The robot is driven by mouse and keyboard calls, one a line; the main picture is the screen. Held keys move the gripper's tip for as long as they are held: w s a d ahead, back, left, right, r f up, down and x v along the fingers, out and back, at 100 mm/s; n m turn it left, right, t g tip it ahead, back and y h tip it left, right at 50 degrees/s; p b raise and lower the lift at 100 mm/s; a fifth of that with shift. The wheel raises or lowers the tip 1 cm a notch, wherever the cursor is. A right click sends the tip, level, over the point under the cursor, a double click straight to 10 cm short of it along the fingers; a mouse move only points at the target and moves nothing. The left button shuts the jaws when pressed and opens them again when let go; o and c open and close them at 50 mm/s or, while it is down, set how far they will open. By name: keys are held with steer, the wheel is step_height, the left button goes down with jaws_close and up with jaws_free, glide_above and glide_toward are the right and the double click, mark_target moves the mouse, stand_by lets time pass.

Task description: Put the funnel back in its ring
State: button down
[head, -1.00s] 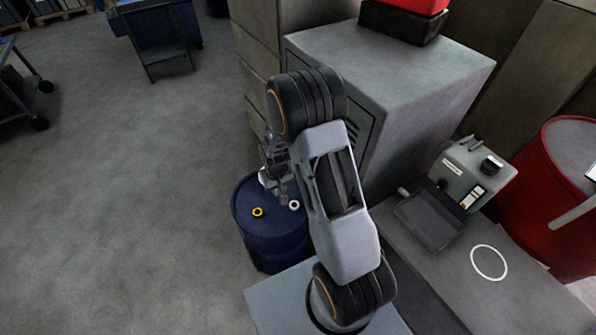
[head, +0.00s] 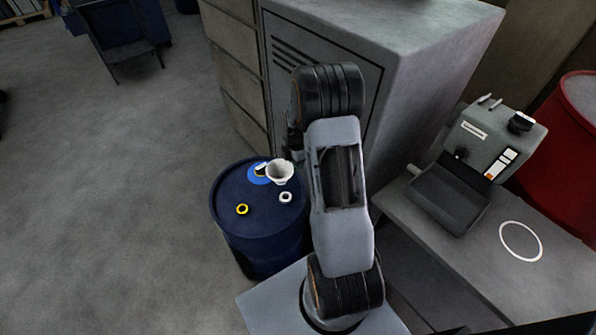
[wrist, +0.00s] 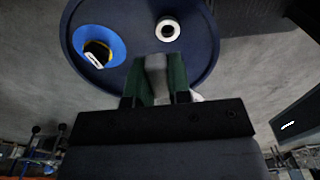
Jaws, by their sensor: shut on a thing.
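The white funnel (head: 279,174) is upright with its wide mouth up, over the right part of the blue drum's top in the head view. In the wrist view my gripper (wrist: 160,68) is shut, with a grey piece between its green pads; a bit of white funnel (wrist: 196,97) shows beside the right finger. The gripper is mostly hidden behind my arm in the head view. A thin white ring (head: 521,241) lies on the grey bench at the right, with nothing in it.
The blue drum (head: 240,225) carries a blue disc (head: 257,175), a yellow ring (head: 242,209) and a small white ring (head: 285,197). A grey cabinet (head: 400,60) stands behind my arm. A grey machine with a tray (head: 450,195) sits on the bench near the white ring.

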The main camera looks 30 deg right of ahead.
steer(key=shift+d+f+n+b, duration=0.35)
steer(key=shift+d+f+n, duration=0.1)
steer(key=shift+f+n, duration=0.15)
steer(key=shift+f+b, duration=2.4)
steer(key=shift+f, duration=1.2)
steer(key=shift+f, duration=0.15)
steer(key=shift+f+b, duration=1.05)
steer(key=shift+b, duration=0.05)
steer(key=c, duration=1)
jaws_free()
steer(key=shift+r, duration=0.15)
steer(key=r, duration=0.4)
steer(key=r+p, duration=0.1)
steer(key=r, duration=0.8)
steer(key=shift+d+r, duration=0.3)
steer(key=shift+r, duration=0.05)
